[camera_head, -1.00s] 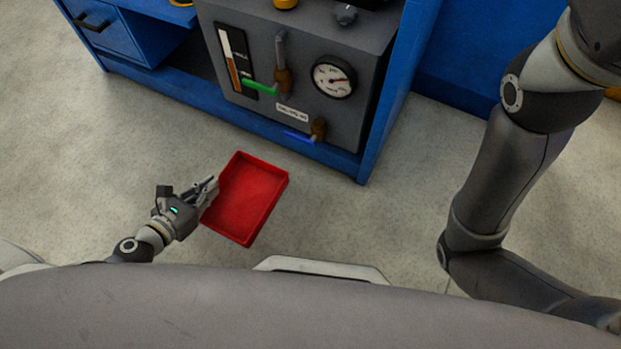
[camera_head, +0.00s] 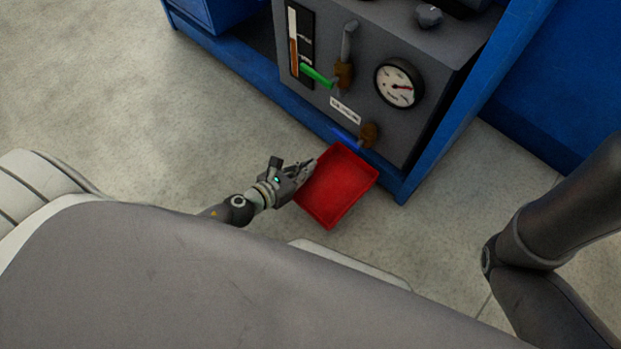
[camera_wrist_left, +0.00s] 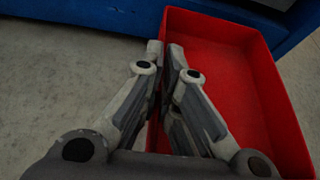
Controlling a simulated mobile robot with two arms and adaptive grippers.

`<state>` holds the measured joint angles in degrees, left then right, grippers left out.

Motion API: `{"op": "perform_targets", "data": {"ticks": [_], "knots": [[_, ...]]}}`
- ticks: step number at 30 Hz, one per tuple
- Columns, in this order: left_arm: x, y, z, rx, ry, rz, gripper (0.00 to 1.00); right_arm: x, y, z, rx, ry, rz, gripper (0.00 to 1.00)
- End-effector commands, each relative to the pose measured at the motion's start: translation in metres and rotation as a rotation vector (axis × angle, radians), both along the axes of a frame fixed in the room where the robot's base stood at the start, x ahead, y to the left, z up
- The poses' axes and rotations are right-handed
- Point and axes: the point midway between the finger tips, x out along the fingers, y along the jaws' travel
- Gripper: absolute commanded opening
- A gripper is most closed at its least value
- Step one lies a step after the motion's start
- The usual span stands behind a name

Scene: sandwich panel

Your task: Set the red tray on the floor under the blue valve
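The red tray (camera_head: 338,187) is a shallow open box, empty, close in front of the blue cabinet's bottom edge. In the head view its far edge lies just below the blue valve (camera_head: 346,139), a blue lever with a brown body low on the grey panel. My left gripper (camera_head: 307,170) is at the tray's left side. In the left wrist view its fingers (camera_wrist_left: 166,48) are closed on the wall of the red tray (camera_wrist_left: 225,80), one finger outside and one inside. I cannot tell whether the tray touches the floor. My right gripper is out of view.
The grey panel (camera_head: 361,107) carries a green valve lever (camera_head: 317,76), a gauge (camera_head: 399,83) and a level strip. The blue cabinet (camera_head: 452,128) stands directly behind the tray. Bare concrete floor (camera_head: 130,120) lies to the left.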

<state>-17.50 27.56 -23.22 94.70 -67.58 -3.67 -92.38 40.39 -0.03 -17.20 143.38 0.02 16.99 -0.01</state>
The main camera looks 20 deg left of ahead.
Motion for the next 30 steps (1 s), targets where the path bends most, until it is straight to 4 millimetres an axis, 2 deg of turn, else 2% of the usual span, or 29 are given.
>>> {"op": "perform_targets", "data": {"ticks": [8,15,29,30], "knots": [[0.009,-0.012,-0.018,-0.003,-0.002,0.0,0.0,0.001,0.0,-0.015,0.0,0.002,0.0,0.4],[0.008,-0.011,-0.046,-0.001,-0.001,0.0,0.0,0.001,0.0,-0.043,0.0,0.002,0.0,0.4],[0.008,-0.011,-0.051,-0.001,0.0,0.0,0.0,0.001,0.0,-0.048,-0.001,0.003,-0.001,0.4],[0.008,-0.011,-0.05,0.0,0.001,0.0,0.06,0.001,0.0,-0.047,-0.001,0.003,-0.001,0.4]]}}
